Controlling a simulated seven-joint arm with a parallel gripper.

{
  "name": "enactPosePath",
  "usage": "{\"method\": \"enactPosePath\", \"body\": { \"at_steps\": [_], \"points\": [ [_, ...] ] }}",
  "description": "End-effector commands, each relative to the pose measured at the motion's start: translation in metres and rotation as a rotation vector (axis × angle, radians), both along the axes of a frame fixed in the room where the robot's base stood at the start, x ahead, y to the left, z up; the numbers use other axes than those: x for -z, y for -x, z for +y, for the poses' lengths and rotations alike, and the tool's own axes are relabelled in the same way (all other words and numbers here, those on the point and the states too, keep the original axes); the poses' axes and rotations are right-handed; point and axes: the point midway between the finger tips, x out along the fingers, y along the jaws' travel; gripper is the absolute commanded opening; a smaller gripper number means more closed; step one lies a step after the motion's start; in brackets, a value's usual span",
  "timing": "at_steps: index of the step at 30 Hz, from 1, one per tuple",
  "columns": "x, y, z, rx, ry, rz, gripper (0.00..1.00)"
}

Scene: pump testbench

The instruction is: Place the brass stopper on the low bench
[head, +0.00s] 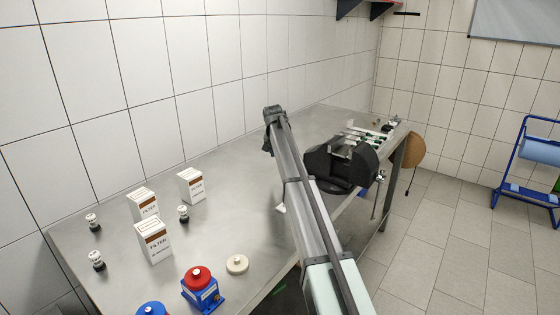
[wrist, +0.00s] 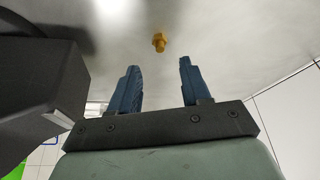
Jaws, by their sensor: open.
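The brass stopper (wrist: 159,42) is a small yellow piece on a smooth grey surface in the wrist view. It lies beyond my fingertips, roughly in line with the gap between them. My gripper (wrist: 159,64) is open, with two blue fingers apart and nothing between them. In the head view my arm reaches over the steel bench (head: 215,245), and the stopper cannot be made out there. I see one steel bench and cannot tell whether it is the low bench.
A black vise (head: 340,168) stands right of my arm, close to it. Filter boxes (head: 153,241), small bottles, a red-topped blue pump part (head: 202,287) and a cream disc (head: 237,264) occupy the left side. A tiled wall runs behind. Fittings (head: 365,140) lie at the far end.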

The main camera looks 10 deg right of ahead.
Motion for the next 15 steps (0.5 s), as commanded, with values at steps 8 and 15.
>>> {"method": "enactPosePath", "body": {
  "at_steps": [8,15],
  "points": [
    [-0.035,0.014,0.006,-0.001,0.000,0.000,0.47],
    [-0.045,0.018,0.008,-0.001,0.000,0.000,0.53]
  ]
}}
